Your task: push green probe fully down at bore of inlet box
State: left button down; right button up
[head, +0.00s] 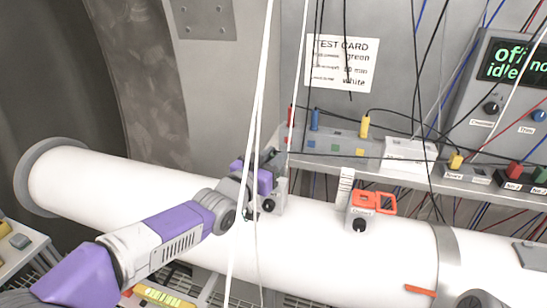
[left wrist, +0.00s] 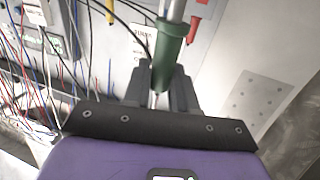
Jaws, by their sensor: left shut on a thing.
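My left gripper (head: 262,180) is over the white pipe, beside a small grey box (head: 280,196) with a black knob. This is probably the inlet box; I cannot read a label on it. In the left wrist view the gripper (left wrist: 162,92) is shut on the green probe (left wrist: 170,45). The probe's green sleeve sits between the dark fingers, and a grey metal rod extends from it to the top edge. The bore is hidden, so I cannot tell how deep the probe sits. My right gripper is not in view.
A second grey box with an orange clip (head: 374,201) stands on the white pipe (head: 110,190) to the right. Behind is a shelf with colored plugs, a test card (head: 341,62) and a meter (head: 505,75).

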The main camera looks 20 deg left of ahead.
pick_arm(q)
jog(key=shift+f+b, duration=0.55)
jog(key=c, duration=0.8)
grip_release()
jog(key=shift+s, duration=0.1)
jog(key=v, duration=0.7)
jog(key=shift+s+a+p, duration=0.1)
jog(key=shift+s+p, duration=0.1)
jog(key=shift+p, duration=0.15)
